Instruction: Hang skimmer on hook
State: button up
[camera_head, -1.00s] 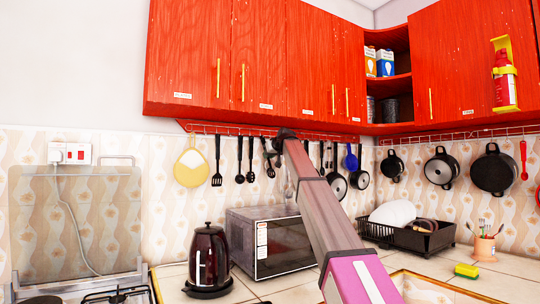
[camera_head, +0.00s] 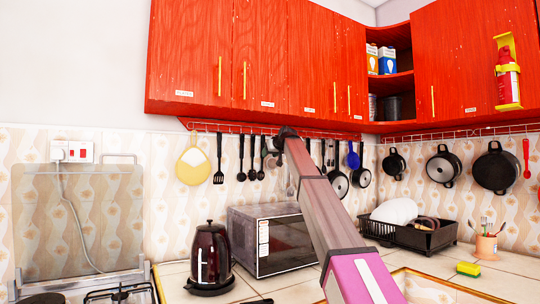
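My arm reaches up from the bottom of the picture to the hook rail (camera_head: 225,128) under the red cabinets. My gripper (camera_head: 284,133) is a small dark shape at the arm's far end, close to the rail. Whether its fingers are open or shut is too small to see. Several black utensils (camera_head: 252,172) hang from the rail just left of my gripper. Other utensils and pans hang just right of it, partly behind my arm. I cannot tell which of these is the skimmer, or whether my gripper holds it.
A microwave (camera_head: 275,240) and a dark kettle (camera_head: 210,258) stand on the counter below. A black dish rack (camera_head: 425,238) is to the right. A yellow strainer (camera_head: 193,166) and a black spatula (camera_head: 218,164) hang at left. The red cabinets (camera_head: 262,60) overhang the rail.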

jog(key=v, duration=1.1)
